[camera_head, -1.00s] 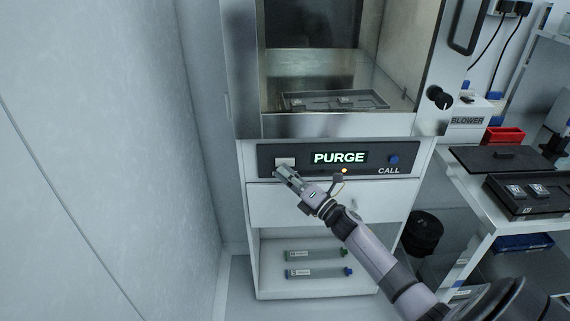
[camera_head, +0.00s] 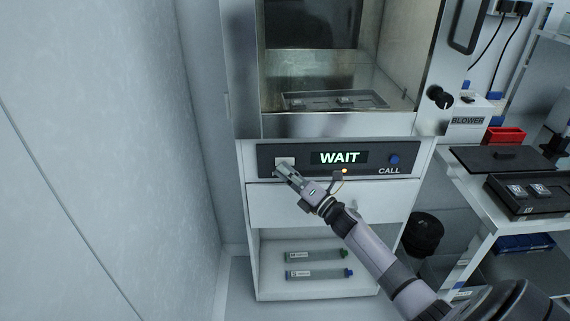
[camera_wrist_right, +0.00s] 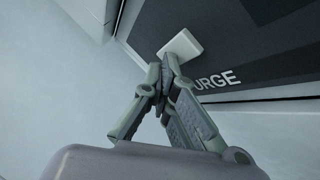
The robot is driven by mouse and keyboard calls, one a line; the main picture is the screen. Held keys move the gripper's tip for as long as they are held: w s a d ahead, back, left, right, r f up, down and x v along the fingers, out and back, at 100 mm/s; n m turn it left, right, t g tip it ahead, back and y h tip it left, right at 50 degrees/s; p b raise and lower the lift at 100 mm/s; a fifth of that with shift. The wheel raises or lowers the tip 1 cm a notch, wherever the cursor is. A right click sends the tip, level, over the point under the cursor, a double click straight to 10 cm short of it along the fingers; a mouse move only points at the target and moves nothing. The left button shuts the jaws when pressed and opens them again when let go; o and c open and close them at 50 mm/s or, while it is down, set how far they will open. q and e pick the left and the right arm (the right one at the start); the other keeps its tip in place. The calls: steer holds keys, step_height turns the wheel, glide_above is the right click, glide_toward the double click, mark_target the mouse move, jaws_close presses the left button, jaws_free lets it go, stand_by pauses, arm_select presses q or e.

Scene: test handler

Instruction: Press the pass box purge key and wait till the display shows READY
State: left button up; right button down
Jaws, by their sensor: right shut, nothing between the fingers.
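The pass box (camera_head: 350,125) stands in the middle of the head view, with a dark control panel below its chamber. The display (camera_head: 339,158) on the panel reads WAIT in bright letters. The white purge key (camera_head: 284,161) is at the panel's left end; it also shows in the right wrist view (camera_wrist_right: 181,45), beside lettering ending in URGE. My right gripper (camera_head: 279,169) is shut and empty, its tips at the key's lower edge. In the wrist view its fingertips (camera_wrist_right: 166,62) overlap the key's near edge; I cannot tell whether they touch. My left gripper is not in view.
A blue button (camera_head: 393,160) labelled CALL and a small amber light (camera_head: 345,171) are on the panel. A tray (camera_head: 372,97) lies in the chamber. Two tubes lie on the lower shelf. A bench with a dark tray (camera_head: 535,207) stands at right.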

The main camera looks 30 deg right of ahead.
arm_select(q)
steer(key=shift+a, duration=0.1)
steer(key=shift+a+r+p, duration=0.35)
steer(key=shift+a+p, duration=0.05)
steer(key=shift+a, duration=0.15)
arm_select(e)
steer(key=shift+s+a, duration=0.5)
steer(key=shift+s, duration=0.25)
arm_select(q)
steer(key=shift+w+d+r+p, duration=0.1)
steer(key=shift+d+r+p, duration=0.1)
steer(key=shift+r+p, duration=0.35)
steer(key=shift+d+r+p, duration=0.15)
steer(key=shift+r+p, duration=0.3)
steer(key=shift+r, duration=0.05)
arm_select(e)
steer(key=s+a, duration=0.1)
steer(key=s, duration=0.2)
steer(key=s+a, duration=0.1)
steer(key=shift+s+a, duration=0.15)
steer(key=shift+a, duration=0.15)
